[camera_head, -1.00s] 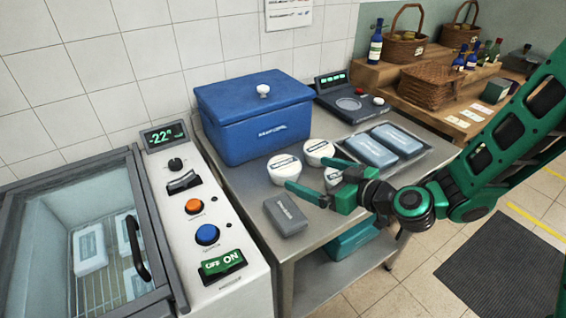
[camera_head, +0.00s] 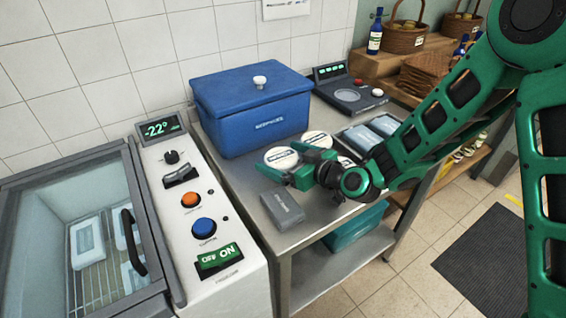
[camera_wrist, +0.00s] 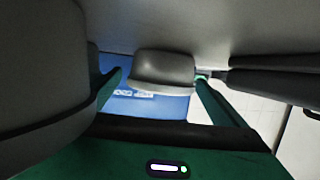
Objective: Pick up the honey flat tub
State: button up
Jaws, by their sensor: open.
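Several white round flat tubs stand on the steel table; their labels are too small to read, so I cannot tell which is honey. In the head view one tub (camera_head: 281,158) is at the front left, beside my gripper's fingertips (camera_head: 289,165). A second tub (camera_head: 317,139) stands just behind it, and a third (camera_head: 346,161) is partly hidden behind my gripper. My gripper is open, low over the table, pointing left. In the wrist view a shaded rounded tub (camera_wrist: 162,70) shows between the two spread fingers (camera_wrist: 160,82); contact cannot be seen.
A blue lidded box (camera_head: 255,110) stands behind the tubs. A grey flat package (camera_head: 283,211) lies near the table's front edge. Blue-grey packs (camera_head: 362,138) lie in a tray to the right. A white control panel (camera_head: 195,225) and a glass-lidded freezer (camera_head: 75,240) are on the left.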

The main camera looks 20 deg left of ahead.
jog(key=shift+a, duration=0.1)
jog(key=c, duration=1.3)
jog(key=shift+w+r, duration=0.1)
